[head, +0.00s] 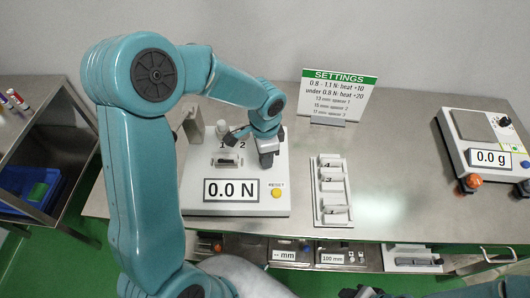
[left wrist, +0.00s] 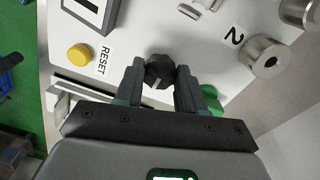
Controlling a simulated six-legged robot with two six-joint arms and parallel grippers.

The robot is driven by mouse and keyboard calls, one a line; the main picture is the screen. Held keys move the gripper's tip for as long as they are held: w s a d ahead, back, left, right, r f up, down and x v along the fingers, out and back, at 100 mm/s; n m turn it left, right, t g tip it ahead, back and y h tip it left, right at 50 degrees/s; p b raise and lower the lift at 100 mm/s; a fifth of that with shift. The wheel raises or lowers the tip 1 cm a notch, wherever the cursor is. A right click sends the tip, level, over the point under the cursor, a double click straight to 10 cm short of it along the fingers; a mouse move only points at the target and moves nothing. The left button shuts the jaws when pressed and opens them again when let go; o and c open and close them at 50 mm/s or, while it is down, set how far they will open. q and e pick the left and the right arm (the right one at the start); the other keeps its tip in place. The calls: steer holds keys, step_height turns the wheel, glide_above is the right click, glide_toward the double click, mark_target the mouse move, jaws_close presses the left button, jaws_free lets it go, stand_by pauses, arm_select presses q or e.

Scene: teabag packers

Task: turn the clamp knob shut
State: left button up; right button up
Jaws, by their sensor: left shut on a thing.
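The clamp knob (left wrist: 159,72) is black and lobed, with a pale pointer line, in the left wrist view. My left gripper (left wrist: 160,80) has a finger on each side of it and is shut on it. In the head view my left gripper (head: 267,158) points down onto the right side of the white force tester (head: 235,208), and hides the knob there. The tester's display (head: 231,190) reads 0.0 N. A "2" label (left wrist: 233,37) and a metal cylinder (left wrist: 265,57) lie near the knob.
The yellow reset button (head: 276,193) is close to my left gripper. A white rack (head: 318,205) stands right of the tester, a settings sign (head: 338,95) behind, and a scale (head: 480,135) reading 0.0 g far right. Steel table (head: 400,180) is bare between rack and scale.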

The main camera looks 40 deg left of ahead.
arm_select(q)
steer(key=shift+w+a+r, duration=0.1)
steer(key=shift+w+r, duration=0.05)
steer(key=shift+r, duration=0.05)
steer(key=o, duration=0.8)
steer(key=shift+c, duration=0.2)
steer(key=o, duration=0.3)
steer(key=shift+f, duration=0.1)
step_height(320, 180, up, 16)
steer(key=shift+r, duration=0.25)
steer(key=shift+p, duration=0.3)
